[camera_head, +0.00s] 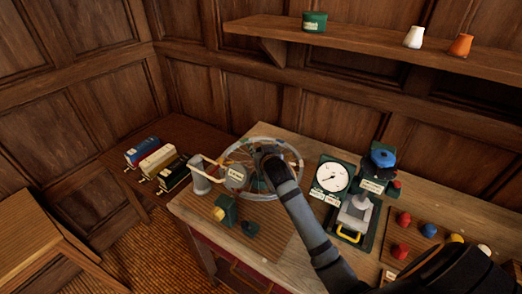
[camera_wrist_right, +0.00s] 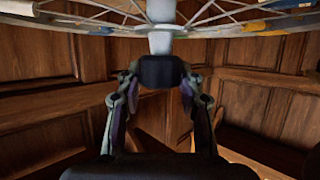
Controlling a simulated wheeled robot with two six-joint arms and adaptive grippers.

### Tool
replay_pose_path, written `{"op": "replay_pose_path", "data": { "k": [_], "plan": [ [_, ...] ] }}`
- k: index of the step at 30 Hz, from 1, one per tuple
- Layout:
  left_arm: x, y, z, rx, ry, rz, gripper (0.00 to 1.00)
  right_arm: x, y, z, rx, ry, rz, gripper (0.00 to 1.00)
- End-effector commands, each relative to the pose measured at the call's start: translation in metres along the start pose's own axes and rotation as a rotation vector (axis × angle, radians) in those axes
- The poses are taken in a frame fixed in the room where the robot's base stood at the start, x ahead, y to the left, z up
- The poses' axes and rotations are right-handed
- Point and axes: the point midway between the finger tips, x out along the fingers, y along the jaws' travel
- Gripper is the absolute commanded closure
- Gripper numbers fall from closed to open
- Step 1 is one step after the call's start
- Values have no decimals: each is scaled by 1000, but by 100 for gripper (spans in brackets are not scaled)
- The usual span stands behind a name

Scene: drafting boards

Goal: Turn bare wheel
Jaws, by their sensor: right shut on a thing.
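The bare wheel (camera_head: 299,158), a thin pale rim with spokes, stands at the left part of the workbench in the head view. In the right wrist view its spokes and pale hub (camera_wrist_right: 162,40) cross the top. My right gripper (camera_head: 266,152) reaches over the wheel to its middle. In the right wrist view my right gripper (camera_wrist_right: 160,78) is shut on a dark piece at the hub's end. My arm hides part of the wheel. My left gripper is not in view.
A grey post (camera_head: 199,182) with a pale arm stands left of the wheel. A white dial (camera_head: 333,177) and a blue-topped device (camera_head: 382,158) stand to its right. Coloured balls (camera_head: 403,219) lie farther right. A shelf (camera_head: 370,42) runs above.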

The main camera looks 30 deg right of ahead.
Motion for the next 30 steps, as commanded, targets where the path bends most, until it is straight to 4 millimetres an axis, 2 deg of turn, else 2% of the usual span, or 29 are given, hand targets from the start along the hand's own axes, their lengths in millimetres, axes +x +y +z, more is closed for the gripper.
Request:
{"op": "replay_pose_path", "data": {
  "k": [5, 12, 21, 22, 27, 30],
  "plan": [
    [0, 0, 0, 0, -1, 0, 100, 0, 0, 0, 6, -1, 9, 100],
    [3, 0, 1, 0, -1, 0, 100, 1, -1, 0, 49, -1, 114, 100],
    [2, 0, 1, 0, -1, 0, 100, 0, 0, 0, 53, 0, 128, 100],
    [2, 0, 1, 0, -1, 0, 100, 0, 0, 0, 53, 0, 128, 62],
    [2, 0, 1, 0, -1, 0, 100, 0, 0, 0, 53, 0, 127, 39],
    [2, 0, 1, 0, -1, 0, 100, 0, 0, 0, 53, 0, 127, 39]
  ]
}}
